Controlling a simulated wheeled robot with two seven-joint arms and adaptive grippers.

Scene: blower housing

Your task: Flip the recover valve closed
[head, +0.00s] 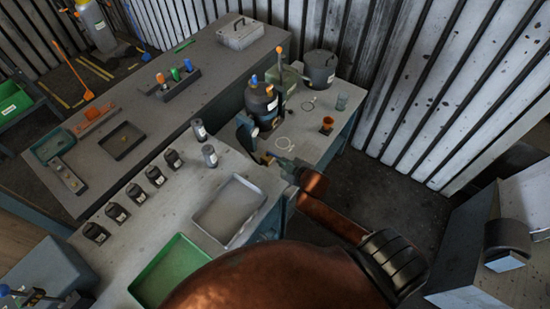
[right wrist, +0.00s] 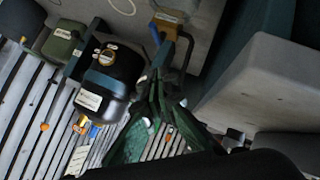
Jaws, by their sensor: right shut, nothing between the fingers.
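My right gripper (head: 272,160) reaches in from the lower right and is shut and empty. Its greenish fingers (right wrist: 150,120) also show in the right wrist view. The fingertips are close to a small yellow-and-blue fitting beside a blue-grey upright part (head: 246,131). A dark labelled canister (head: 261,103) stands just behind, with blue and orange knobs on top; it shows in the wrist view (right wrist: 108,75). A yellow-and-blue piece with a tag (right wrist: 166,20) lies beyond the fingers there. I cannot tell which part is the recover valve, or its position.
A green canister (head: 285,82), dark lidded pot (head: 319,68), glass (head: 342,102) and orange cup (head: 327,125) stand around the canister. Several small black bottles (head: 135,193) and a grey tray (head: 228,208) occupy the near bench. A green tray (head: 170,270) is closer to me.

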